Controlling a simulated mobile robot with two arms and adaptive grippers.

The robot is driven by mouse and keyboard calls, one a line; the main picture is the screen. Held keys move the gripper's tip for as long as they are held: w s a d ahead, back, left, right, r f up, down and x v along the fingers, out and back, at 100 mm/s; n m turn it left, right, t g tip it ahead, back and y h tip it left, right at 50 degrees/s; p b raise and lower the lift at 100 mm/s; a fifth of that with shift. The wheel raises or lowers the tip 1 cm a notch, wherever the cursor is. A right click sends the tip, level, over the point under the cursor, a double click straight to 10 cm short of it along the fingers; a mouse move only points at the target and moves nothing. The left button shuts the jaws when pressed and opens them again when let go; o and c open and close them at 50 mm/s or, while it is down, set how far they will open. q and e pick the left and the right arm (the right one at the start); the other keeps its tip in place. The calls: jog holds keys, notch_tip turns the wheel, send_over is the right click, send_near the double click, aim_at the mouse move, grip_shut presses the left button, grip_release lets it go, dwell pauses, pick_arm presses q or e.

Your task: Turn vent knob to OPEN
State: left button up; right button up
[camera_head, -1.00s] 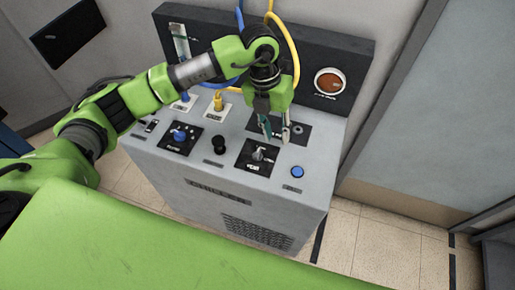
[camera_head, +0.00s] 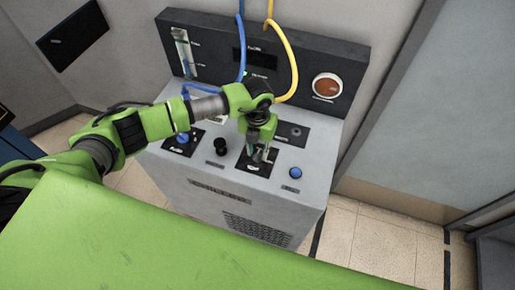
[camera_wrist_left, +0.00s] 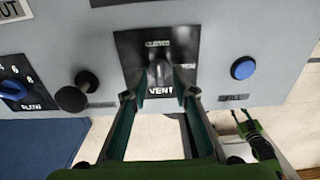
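The vent knob (camera_wrist_left: 160,68) is a grey knob on a black plate marked VENT (camera_wrist_left: 130,50) on the console top. It points roughly up and down in the left wrist view. My left gripper (camera_head: 261,156) comes down over this plate and hides most of the knob in the head view. In the left wrist view its two fingers (camera_wrist_left: 161,97) are apart, one on each side of the knob's near end. I cannot tell whether they touch it. A green and black part, seemingly my right gripper (camera_wrist_left: 242,118), shows at the lower right, its fingers unclear.
A blue button (camera_head: 295,173) marked FILL is right of the vent plate. A black knob (camera_head: 220,146) and a blue dial (camera_head: 182,138) are to its left. Blue (camera_head: 240,40) and yellow (camera_head: 289,50) hoses hang behind my left arm. A round gauge (camera_head: 327,87) is on the back panel.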

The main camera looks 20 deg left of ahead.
pick_arm(q)
jog(key=shift+f, duration=0.4)
grip_shut()
jog(key=shift+w+f+m+b, duration=0.1)
jog(key=shift+f+m+b, duration=0.05)
jog(key=shift+m+b, duration=0.7)
jog(key=m+b, duration=1.3)
jog(key=b, duration=0.4)
jog(key=shift+m, duration=0.25)
jog(key=shift+r+m+b, duration=0.2)
jog(key=shift+m+b, duration=1.2)
jog(key=shift+b, duration=0.05)
